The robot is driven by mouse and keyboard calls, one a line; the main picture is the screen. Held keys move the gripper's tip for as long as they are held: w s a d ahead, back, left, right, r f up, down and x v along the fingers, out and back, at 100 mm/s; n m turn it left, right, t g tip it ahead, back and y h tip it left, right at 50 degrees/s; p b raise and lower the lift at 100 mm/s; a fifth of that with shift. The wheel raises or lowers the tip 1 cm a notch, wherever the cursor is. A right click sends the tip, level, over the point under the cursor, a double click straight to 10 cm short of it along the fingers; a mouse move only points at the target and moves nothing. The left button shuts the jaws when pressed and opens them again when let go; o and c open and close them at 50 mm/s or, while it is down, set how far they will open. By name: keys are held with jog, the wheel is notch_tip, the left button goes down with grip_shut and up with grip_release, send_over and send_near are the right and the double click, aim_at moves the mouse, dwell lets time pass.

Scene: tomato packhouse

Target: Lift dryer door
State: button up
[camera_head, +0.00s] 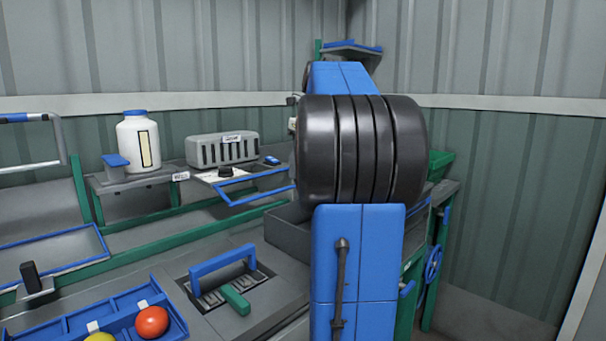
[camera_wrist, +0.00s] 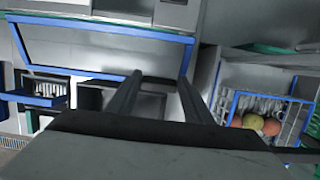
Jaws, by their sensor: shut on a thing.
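A blue-framed grey panel, which I take to be the dryer door (camera_wrist: 105,34), fills the upper left of the wrist view. My gripper (camera_wrist: 160,77) reaches in from below, with its two dark fingers apart and their tips by the lower right corner of the blue frame. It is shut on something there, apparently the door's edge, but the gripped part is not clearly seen. In the head view a blue frame (camera_head: 243,199) shows on the bench left of my arm, possibly the same door. My arm hides the gripper in that view.
A blue handle (camera_head: 222,262) stands over a grille beside a green handle (camera_head: 235,299). A blue tray (camera_head: 80,322) holds a red tomato (camera_head: 151,321). A white bottle (camera_head: 138,142) and grey box (camera_head: 222,149) stand behind. A blue-rimmed crate (camera_wrist: 232,108) with tomatoes is right of the fingers.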

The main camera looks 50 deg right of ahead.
jog(key=shift+w+r, duration=0.25)
jog(key=shift+r, duration=0.25)
jog(key=shift+w+r, duration=0.25)
jog(key=shift+r, duration=0.2)
jog(key=o, duration=1.5)
jog(key=shift+f, duration=0.1)
jog(key=v, duration=1.7)
jog(key=shift+s, duration=0.1)
